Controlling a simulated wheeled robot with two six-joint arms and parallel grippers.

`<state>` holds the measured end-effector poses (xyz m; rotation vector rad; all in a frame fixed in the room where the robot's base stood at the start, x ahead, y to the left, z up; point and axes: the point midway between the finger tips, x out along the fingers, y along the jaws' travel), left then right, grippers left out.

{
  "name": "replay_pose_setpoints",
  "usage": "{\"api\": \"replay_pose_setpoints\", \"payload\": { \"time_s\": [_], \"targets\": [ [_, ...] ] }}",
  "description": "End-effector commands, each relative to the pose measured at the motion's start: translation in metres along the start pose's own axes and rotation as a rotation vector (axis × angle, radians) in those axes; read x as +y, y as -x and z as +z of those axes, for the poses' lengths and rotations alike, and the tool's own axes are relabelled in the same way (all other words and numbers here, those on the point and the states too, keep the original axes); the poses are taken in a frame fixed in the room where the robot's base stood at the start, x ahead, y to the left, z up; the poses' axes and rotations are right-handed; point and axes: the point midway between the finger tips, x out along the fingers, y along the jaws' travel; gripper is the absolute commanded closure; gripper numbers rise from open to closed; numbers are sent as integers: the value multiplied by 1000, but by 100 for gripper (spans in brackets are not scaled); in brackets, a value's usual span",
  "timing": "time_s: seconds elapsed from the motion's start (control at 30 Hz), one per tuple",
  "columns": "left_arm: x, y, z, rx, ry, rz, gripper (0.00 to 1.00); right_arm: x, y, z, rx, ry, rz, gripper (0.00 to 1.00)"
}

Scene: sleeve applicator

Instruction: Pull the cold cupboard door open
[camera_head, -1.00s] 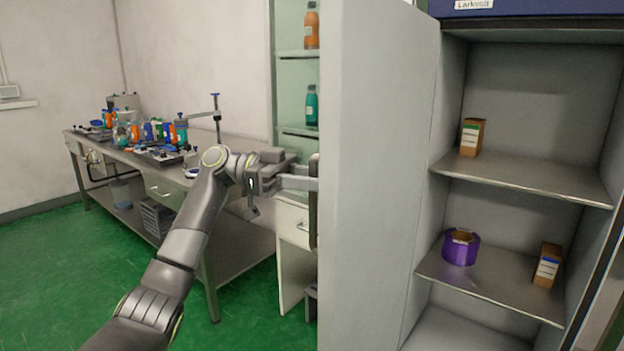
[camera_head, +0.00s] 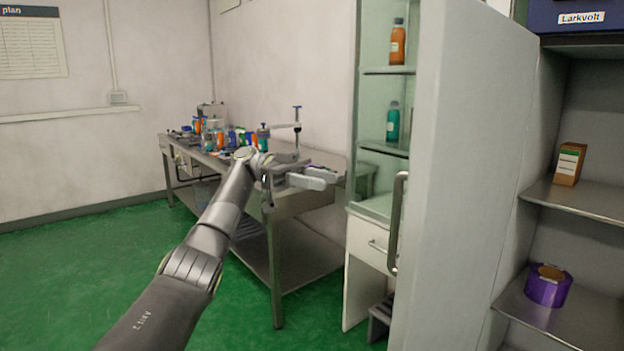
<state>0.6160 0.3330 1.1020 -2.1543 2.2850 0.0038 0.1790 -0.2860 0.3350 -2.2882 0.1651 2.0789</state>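The cold cupboard door (camera_head: 470,180) is a tall pale grey panel that stands swung out from the cupboard, whose shelves show to its right. Its long upright grey handle (camera_head: 398,225) is on the door's outer side, at the left in the picture. My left gripper (camera_head: 317,178) is left of the handle, apart from it, with its two fingers spread and nothing between them. My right gripper is out of view.
The cupboard's shelves hold a small brown carton (camera_head: 569,164) and a purple roll (camera_head: 548,285). A metal bench (camera_head: 277,255) with bottles and tools stands behind my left arm. A glass-fronted cabinet (camera_head: 384,120) stands behind the door. Green floor is clear at left.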

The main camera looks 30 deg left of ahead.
Motion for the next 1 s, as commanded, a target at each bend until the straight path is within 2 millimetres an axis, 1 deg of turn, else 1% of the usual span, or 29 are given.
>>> {"api": "replay_pose_setpoints", "payload": {
  "time_s": [0.1, 0.27, 0.6, 0.77, 0.83, 0.87, 0.93, 0.97, 1.0],
  "targets": [
    [0, 9, 0, 1, 0, -1, 67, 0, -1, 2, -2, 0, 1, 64],
    [0, 15, 0, 2, 1, 0, 67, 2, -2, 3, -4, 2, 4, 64],
    [1, 16, 0, 1, 0, 1, 67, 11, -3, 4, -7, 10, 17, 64],
    [0, 16, 0, 1, 0, 1, 67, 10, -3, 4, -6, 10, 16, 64],
    [0, 15, 2, 0, 3, 0, 67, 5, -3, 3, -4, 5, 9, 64],
    [-1, 15, 4, -2, 10, -3, 67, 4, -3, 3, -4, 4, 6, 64],
    [-5, 12, 18, -16, 45, -17, 67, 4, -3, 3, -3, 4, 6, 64],
    [-8, 10, 28, -25, 70, -27, 67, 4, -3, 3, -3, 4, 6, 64],
    [-13, 7, 45, -44, 114, -45, 67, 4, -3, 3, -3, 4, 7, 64]
  ]
}}
